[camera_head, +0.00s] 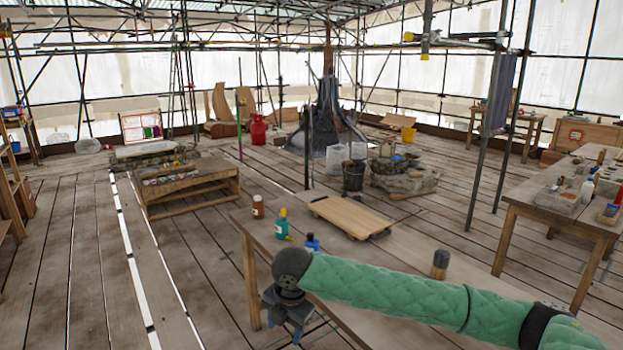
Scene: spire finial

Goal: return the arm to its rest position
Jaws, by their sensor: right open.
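My right arm comes in from the lower right in a green quilted sleeve and reaches left across the front of the wooden table (420,235). My right gripper (298,328) hangs down at the arm's left end, beside the table's near left edge, over the floor. Its dark fingers are open, and I see nothing held between them. My left gripper and left arm are not in view.
On the table are a wooden board (350,214), a brown jar (258,206), a teal bottle (281,224), a blue bottle (312,243) and a dark-topped wooden item (440,264) close behind my arm. A second table (520,200) stands right.

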